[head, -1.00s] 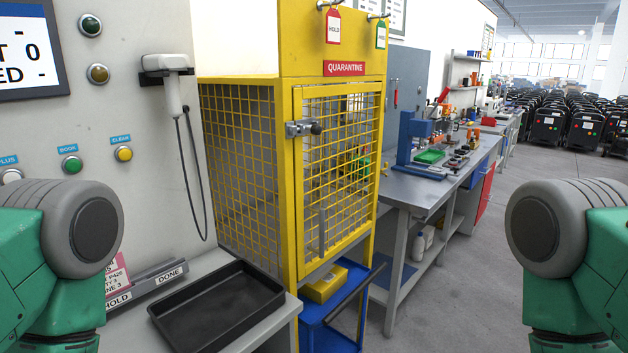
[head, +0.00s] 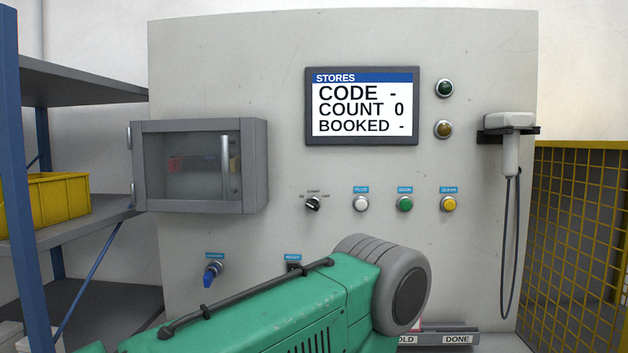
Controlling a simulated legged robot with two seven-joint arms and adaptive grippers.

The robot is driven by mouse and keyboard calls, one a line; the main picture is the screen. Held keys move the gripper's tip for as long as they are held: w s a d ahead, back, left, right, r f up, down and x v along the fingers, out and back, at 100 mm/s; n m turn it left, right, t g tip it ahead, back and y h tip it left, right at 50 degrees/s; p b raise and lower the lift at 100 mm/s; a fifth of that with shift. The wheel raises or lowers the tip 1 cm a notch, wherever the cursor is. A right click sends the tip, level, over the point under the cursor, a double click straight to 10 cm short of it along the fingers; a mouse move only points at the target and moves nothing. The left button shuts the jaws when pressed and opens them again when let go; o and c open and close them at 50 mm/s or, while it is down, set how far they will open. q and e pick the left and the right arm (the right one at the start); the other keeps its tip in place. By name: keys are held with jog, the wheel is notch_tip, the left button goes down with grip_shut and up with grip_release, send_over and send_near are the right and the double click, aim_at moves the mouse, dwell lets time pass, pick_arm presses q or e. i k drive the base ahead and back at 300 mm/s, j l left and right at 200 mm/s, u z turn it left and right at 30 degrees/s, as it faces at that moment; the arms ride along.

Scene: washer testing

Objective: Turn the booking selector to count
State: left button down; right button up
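The booking selector (head: 313,203) is a small black rotary knob on the grey panel (head: 300,235), below the screen (head: 362,105). Tiny position labels stand around it, and the one at the top seems to read COUNT. The knob looks tilted, but which label it points at is too small to tell. The screen reads STORES, CODE -, COUNT 0, BOOKED -. A green arm of mine crosses the lower middle, below the selector and apart from it. Neither gripper is in view.
White, green and yellow buttons (head: 405,204) sit right of the selector. A windowed grey box (head: 258,165) juts out at its left. A blue-handled switch (head: 212,272) is lower left. A corded scanner (head: 510,150) hangs right, beside a yellow mesh cage (head: 580,240).

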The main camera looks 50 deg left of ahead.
aim_at(313, 204)
jog(key=u, duration=1.45)
jog(key=l+z, duration=0.1)
jog(key=l, duration=0.15)
jog(key=k+l+z, duration=0.1)
jog(key=l, duration=0.2)
